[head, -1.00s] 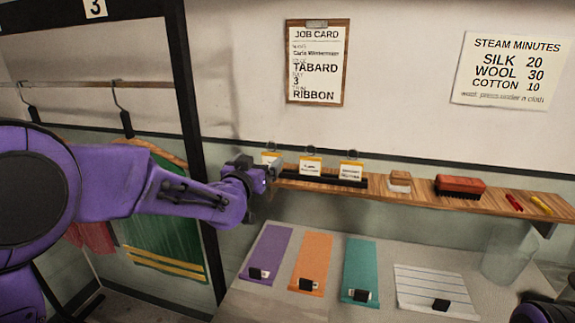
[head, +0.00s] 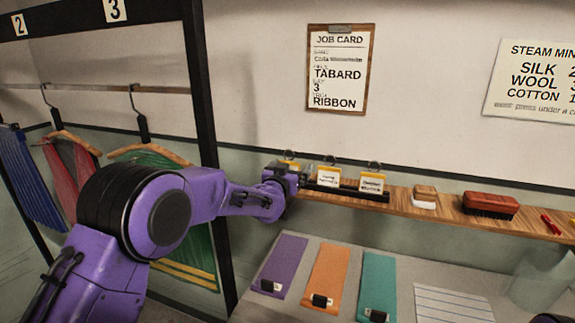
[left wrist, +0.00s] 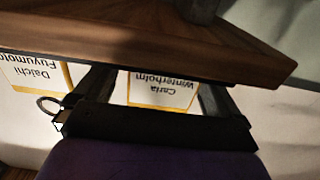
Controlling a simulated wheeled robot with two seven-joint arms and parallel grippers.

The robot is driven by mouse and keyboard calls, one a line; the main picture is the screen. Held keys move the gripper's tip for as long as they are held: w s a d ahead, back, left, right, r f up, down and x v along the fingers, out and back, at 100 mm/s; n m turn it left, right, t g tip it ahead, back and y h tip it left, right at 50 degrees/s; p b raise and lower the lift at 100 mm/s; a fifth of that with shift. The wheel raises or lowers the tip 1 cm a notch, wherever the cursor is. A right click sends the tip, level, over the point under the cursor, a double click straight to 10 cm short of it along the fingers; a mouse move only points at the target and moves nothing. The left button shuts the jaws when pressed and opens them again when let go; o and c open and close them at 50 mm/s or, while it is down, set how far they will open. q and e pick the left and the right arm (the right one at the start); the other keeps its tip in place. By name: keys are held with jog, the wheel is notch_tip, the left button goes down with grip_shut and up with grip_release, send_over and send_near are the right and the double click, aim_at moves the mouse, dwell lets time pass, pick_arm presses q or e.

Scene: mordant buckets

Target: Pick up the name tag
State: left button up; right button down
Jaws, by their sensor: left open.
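White name tags with yellow edges stand in a row on a wooden shelf. In the left wrist view, upside down, the "Carla Winterholm" tag (left wrist: 163,90) shows between the two fingers of my left gripper (left wrist: 150,85), which is open. I cannot tell if either finger touches it. The "Daichi Fuyumoto" tag (left wrist: 35,75) is outside the fingers, at the left. In the head view my left gripper (head: 297,177) is at the row's left end, partly hiding the leftmost tag. The middle tag (head: 328,179) and right tag (head: 372,183) stand clear of it.
The shelf (head: 445,207) also carries a small white-and-wood block (head: 425,196) and a red brush (head: 490,205). Purple, orange and teal strips (head: 378,280) lie on the table below. The job card (head: 340,68) on the wall names Carla Winterholm. Garments hang at left.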

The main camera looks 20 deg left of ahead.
pick_arm(q)
jog(key=shift+w+a+f, duration=0.1)
jog(key=shift+w+f, duration=0.05)
jog(key=shift+w, duration=0.35)
jog(key=shift+s, duration=0.15)
jog(key=shift+c, duration=1.2)
jog(key=c, duration=0.8)
jog(key=shift+r+b, duration=0.55)
jog(key=shift+b, duration=0.05)
jog(key=s+d+r, duration=0.2)
jog(key=s+r, duration=0.4)
jog(key=s+d+r, duration=0.2)
jog(key=s+r, duration=0.4)
jog(key=s, duration=0.1)
jog(key=shift+s+d, duration=0.2)
jog(key=shift+d, duration=0.05)
